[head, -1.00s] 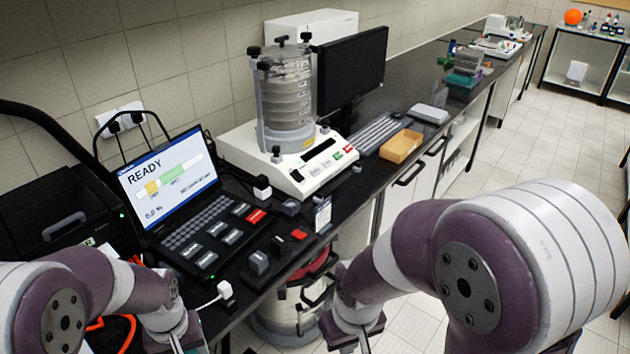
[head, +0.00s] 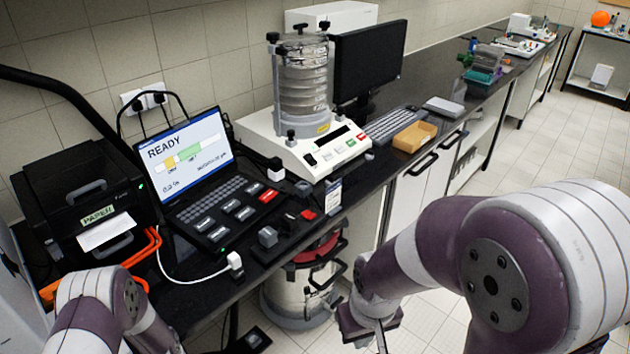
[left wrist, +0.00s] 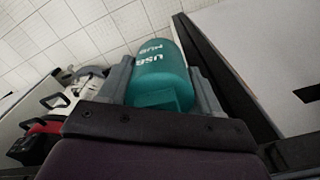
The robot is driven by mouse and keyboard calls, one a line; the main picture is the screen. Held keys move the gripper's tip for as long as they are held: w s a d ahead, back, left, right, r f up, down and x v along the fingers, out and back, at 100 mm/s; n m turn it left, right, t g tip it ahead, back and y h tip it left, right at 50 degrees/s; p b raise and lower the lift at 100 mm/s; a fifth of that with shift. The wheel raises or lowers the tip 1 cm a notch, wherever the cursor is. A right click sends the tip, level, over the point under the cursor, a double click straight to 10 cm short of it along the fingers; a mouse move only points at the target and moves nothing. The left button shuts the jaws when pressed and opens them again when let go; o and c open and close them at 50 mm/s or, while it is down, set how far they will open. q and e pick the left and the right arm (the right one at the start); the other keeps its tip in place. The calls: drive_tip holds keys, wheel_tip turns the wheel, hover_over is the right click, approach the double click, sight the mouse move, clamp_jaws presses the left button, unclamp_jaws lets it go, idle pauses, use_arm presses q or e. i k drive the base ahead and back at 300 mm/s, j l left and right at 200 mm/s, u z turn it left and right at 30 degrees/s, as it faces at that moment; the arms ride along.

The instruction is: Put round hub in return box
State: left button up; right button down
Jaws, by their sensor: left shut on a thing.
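The round hub (left wrist: 161,70) is a teal cylinder lettered "USB HUB" in the left wrist view. My left gripper (left wrist: 160,88) is shut on it, with a grey finger on each side. In the head view my left arm shows at the lower left, but its gripper and the hub are out of sight. My right gripper (head: 381,343) is at the bottom edge of the head view, partly cut off, and its opening is unclear.
The dark bench (head: 345,180) carries a laptop (head: 190,165), a sieve shaker (head: 303,95), a monitor (head: 370,60) and a keyboard (head: 390,122). A black printer (head: 85,195) is at left. A metal bin (head: 300,295) stands below the bench edge. Floor is open at right.

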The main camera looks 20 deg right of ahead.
sight(415, 140)
drive_tip(key=i+l, duration=0.15)
drive_tip(key=l, duration=0.3)
drive_tip(key=i+l, duration=0.15)
drive_tip(key=l, duration=0.3)
drive_tip(key=i+l, duration=0.2)
drive_tip(key=l, duration=0.2)
drive_tip(key=i+l, duration=0.15)
drive_tip(key=l, duration=0.3)
drive_tip(key=i+l, duration=0.15)
drive_tip(key=l, duration=0.3)
drive_tip(key=i+l, duration=0.15)
drive_tip(key=l, duration=0.3)
drive_tip(key=i+l, duration=0.15)
drive_tip(key=l, duration=0.25)
drive_tip(key=i+l, duration=0.2)
drive_tip(key=l, duration=0.25)
